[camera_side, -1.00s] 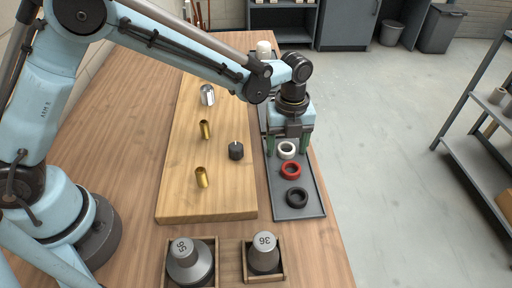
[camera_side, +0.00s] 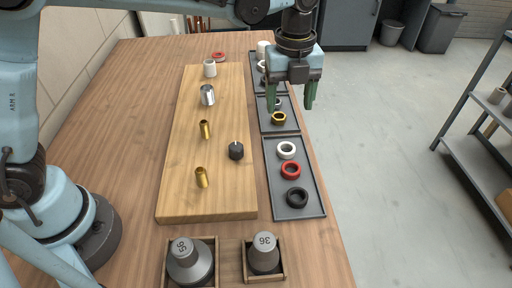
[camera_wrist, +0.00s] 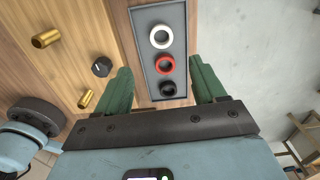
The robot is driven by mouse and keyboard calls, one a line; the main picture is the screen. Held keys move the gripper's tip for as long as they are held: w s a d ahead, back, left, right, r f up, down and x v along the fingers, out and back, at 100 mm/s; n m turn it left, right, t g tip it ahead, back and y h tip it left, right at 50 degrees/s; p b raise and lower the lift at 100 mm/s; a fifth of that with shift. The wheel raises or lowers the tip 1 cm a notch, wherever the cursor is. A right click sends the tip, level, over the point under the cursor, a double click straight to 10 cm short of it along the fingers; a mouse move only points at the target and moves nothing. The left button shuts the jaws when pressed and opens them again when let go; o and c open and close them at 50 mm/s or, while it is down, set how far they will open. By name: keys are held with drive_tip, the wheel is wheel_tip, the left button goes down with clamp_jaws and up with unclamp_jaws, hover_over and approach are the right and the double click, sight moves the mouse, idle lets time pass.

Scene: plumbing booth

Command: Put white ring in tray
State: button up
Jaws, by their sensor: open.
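The white ring (camera_side: 286,150) lies flat in the dark tray (camera_side: 308,210), at its far end, in line with a red ring (camera_side: 291,170) and a black ring (camera_side: 297,197). In the wrist view the white ring (camera_wrist: 160,37) also lies in the tray (camera_wrist: 143,20), apart from the red ring. My gripper (camera_side: 290,106) is open, with green fingers and nothing between them. It is raised above the trays, up and beyond the white ring. In the wrist view my gripper's fingers (camera_wrist: 163,80) are wide apart.
A wooden board (camera_side: 226,205) left of the tray holds brass tubes (camera_side: 201,177), a silver fitting (camera_side: 207,95) and a black knob (camera_side: 236,151). Another tray (camera_side: 281,129) with a gold nut (camera_side: 279,118) lies beyond. Boxed weights (camera_side: 264,253) stand in front.

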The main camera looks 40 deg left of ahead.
drive_tip(key=s+a+n+t, duration=0.3)
drive_tip(key=s+a+n, duration=0.4)
drive_tip(key=n, duration=0.6)
drive_tip(key=s+a+n+t, duration=0.4)
drive_tip(key=s+a+n, duration=0.3)
drive_tip(key=n, duration=0.6)
drive_tip(key=a, duration=0.2)
drive_tip(key=shift+s+a+r, duration=0.15)
drive_tip(key=shift+a+r, duration=0.15)
drive_tip(key=shift+c, duration=0.2)
